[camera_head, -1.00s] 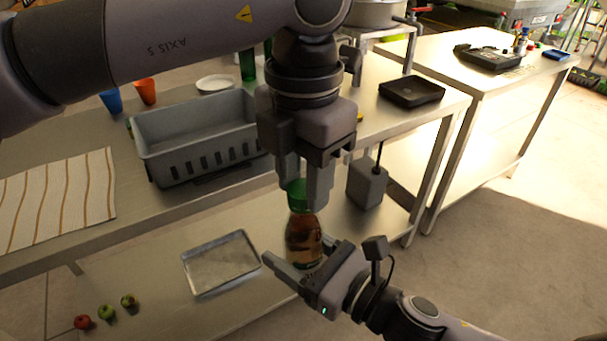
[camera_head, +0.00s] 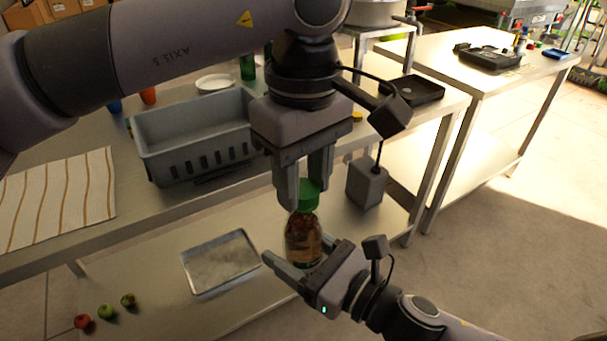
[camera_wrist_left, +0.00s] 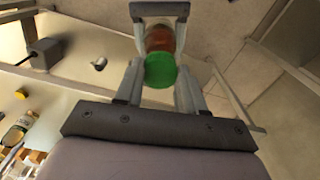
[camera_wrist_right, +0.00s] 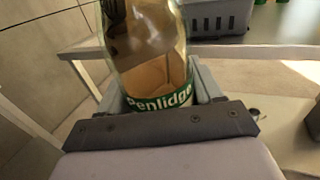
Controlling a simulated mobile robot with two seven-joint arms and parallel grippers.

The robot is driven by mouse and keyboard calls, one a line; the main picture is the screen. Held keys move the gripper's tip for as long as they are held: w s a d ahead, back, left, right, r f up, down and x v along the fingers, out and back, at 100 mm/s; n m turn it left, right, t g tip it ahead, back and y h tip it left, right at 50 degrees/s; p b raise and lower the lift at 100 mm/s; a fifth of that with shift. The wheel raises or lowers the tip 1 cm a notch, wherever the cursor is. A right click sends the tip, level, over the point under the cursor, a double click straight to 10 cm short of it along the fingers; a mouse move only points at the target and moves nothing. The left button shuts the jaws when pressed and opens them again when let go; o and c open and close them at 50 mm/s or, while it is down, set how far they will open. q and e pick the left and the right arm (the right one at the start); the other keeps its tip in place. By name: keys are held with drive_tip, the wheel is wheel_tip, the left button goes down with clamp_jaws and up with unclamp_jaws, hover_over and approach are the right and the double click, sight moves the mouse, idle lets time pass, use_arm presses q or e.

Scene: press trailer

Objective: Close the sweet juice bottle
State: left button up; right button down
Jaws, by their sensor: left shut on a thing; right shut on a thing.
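The juice bottle (camera_head: 303,240) is clear with amber contents and a green label band, and stands about upright in front of the table. My right gripper (camera_head: 296,268) is shut on its lower body; the right wrist view shows the bottle (camera_wrist_right: 150,65) between the fingers. A green cap (camera_head: 308,193) sits at the bottle's top. My left gripper (camera_head: 303,200) comes from above and is shut on the cap, which also shows between its fingers in the left wrist view (camera_wrist_left: 160,71). Whether the cap is fully seated cannot be told.
A grey crate (camera_head: 195,130), a striped cloth (camera_head: 62,195) and a white plate (camera_head: 215,83) are on the metal table. A metal tray (camera_head: 220,262) and small fruits (camera_head: 106,311) lie on the lower shelf. A black tray (camera_head: 418,90) stands at the right.

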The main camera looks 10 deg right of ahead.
use_arm(q)
drive_tip(key=m, duration=0.8)
drive_tip(key=shift+m, duration=0.3)
drive_tip(key=o, duration=1.3)
drive_tip(key=shift+c, duration=0.2)
wheel_tip(320, 180, up, 12)
